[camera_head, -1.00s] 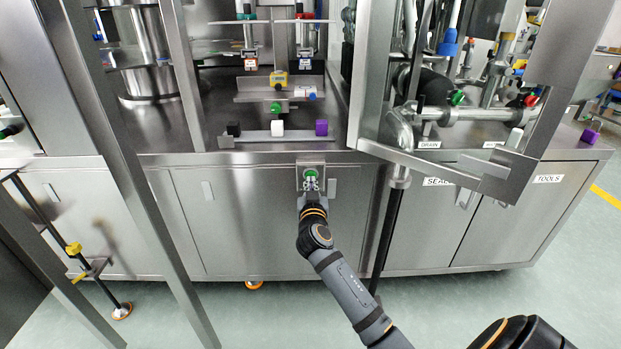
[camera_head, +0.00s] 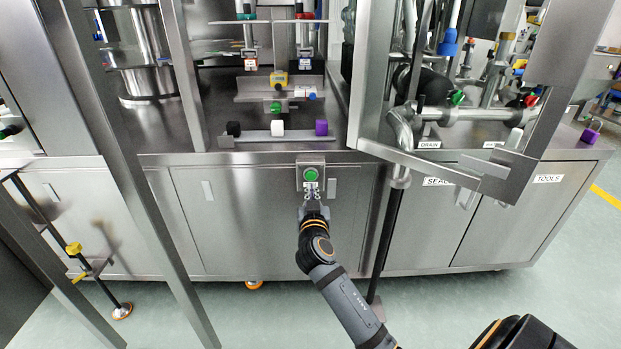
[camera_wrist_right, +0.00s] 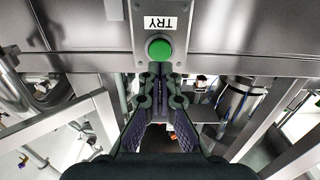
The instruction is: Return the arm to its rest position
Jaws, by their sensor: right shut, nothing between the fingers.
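My right gripper (camera_head: 311,190) is shut and empty just below a green round button (camera_head: 310,174) on a small metal box on the machine's front panel. In the right wrist view, the shut fingers (camera_wrist_right: 160,72) point at the green button (camera_wrist_right: 159,48), which sits under a label reading TRY (camera_wrist_right: 161,23). The fingertips appear a little apart from the button. My right arm (camera_head: 335,285) reaches up to it from the lower right. My left gripper is not in view.
Above the button is a ledge (camera_head: 270,140) with a black, a white and a purple cube. An open metal door frame (camera_head: 430,163) juts out to the right. A dark vertical post (camera_head: 388,235) stands right of my arm. The floor in front is clear.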

